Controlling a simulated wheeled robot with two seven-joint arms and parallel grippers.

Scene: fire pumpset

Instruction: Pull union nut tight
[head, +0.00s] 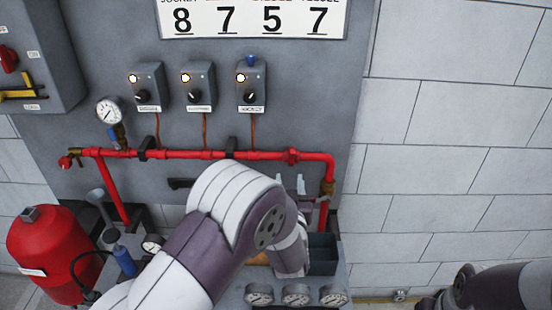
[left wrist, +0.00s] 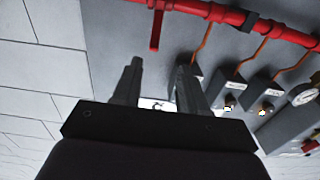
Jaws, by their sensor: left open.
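A red pipe (head: 210,154) runs across the grey panel and turns down at its right end. A brass-coloured fitting (head: 327,187) sits on that downturn; a red collar (head: 292,155) is on the straight run. I cannot tell for sure which is the union nut. The left wrist view shows the pipe (left wrist: 210,10) upside down, with a red stub (left wrist: 155,28) standing off it. My left gripper (left wrist: 160,66) is open, its dark fingers apart with nothing between them, just short of the stub in the picture. In the head view my left forearm hides most of that hand.
Three switch boxes (head: 197,86) and a pressure gauge (head: 110,110) are above the pipe. A red tank (head: 52,255) stands at left. Several gauges (head: 295,295) and a dark bin (head: 322,255) are low in front. My right arm (head: 500,287) shows at lower right; the tiled wall beside it is clear.

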